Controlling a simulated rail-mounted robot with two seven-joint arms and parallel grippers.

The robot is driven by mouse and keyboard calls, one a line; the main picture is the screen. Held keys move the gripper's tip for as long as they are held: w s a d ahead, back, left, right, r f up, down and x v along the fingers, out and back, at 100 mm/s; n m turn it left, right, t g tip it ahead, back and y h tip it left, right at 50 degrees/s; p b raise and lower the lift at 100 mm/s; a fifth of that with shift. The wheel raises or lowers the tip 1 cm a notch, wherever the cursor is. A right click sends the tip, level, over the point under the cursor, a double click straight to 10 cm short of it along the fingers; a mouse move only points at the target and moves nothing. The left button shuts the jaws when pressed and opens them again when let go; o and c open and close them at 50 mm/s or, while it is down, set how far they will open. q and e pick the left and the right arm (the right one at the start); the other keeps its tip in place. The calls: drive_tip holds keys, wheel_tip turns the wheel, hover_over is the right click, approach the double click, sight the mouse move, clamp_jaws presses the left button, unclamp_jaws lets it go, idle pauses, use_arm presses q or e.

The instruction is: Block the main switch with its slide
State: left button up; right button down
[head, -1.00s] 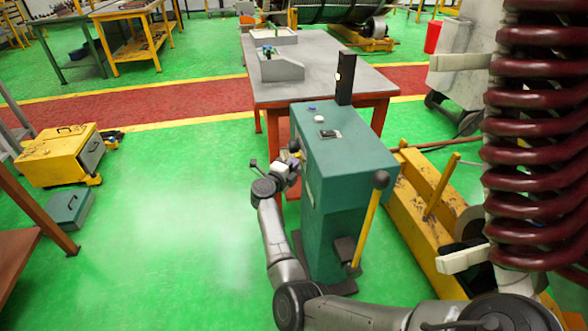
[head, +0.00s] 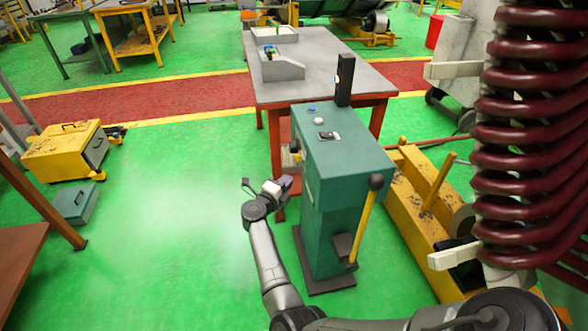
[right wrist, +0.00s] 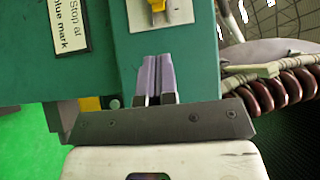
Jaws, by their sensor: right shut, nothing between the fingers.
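The green cabinet (head: 345,160) stands in the middle of the head view. In the right wrist view a yellow switch handle (right wrist: 158,12) sits on a pale plate (right wrist: 136,18) at the top edge, partly cut off. I cannot make out its slide for certain. My right gripper (head: 286,182) is beside the cabinet, below the yellow part. In the wrist view its two purple-grey fingers (right wrist: 157,60) are together and empty, just below the plate and apart from the handle. My left gripper is not seen.
A label (right wrist: 70,18) reading "Stop at blue mark" is on the cabinet face. A yellow lever with a black knob (head: 376,182) stands at its front right. A grey-topped table (head: 330,70) is behind it.

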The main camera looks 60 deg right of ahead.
drive_tip(key=a, duration=0.4)
drive_tip(key=shift+a+p, duration=0.2)
drive_tip(key=shift+p, duration=0.2)
drive_tip(key=shift+w, duration=0.1)
